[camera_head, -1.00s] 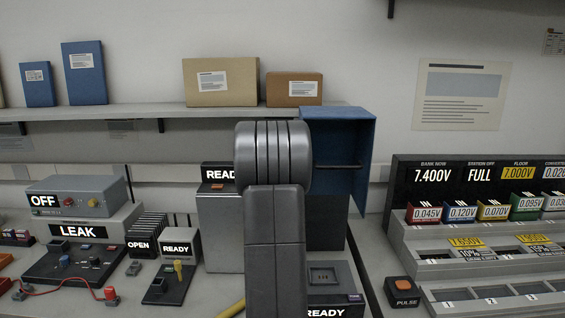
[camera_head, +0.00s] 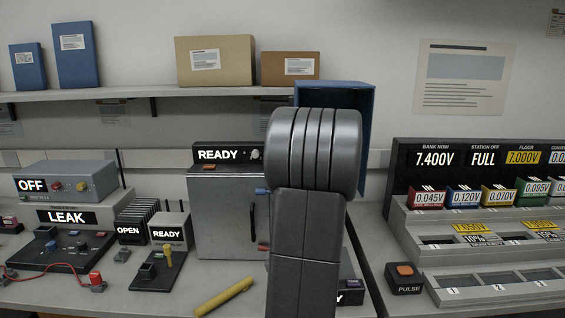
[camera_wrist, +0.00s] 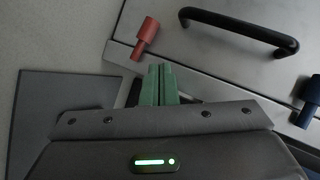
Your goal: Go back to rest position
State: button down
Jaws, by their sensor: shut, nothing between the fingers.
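My gripper shows in the wrist view (camera_wrist: 160,72) as two green fingers pressed together with nothing between them. The fingers are in front of a grey cabinet door with a black bar handle (camera_wrist: 245,30), a red knob (camera_wrist: 146,34) and a dark blue knob (camera_wrist: 309,98). I cannot tell whether the fingertips touch the door. In the head view my arm stands upright right of centre and hides the gripper. It partly covers the grey READY cabinet (camera_head: 222,225) and the blue open box (camera_head: 352,97) behind.
A yellow stick (camera_head: 223,297) lies on the bench in front of the cabinet. At left are the LEAK unit (camera_head: 75,215), the OFF box (camera_head: 95,176) and a small READY device (camera_head: 168,232). At right are the voltage rack (camera_head: 400,165) and the PULSE button box (camera_head: 404,279).

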jog(key=shift+d+f+y, duration=0.1)
jog(key=shift+d+y, duration=0.05)
jog(key=shift+y, duration=0.15)
dwell(0.4)
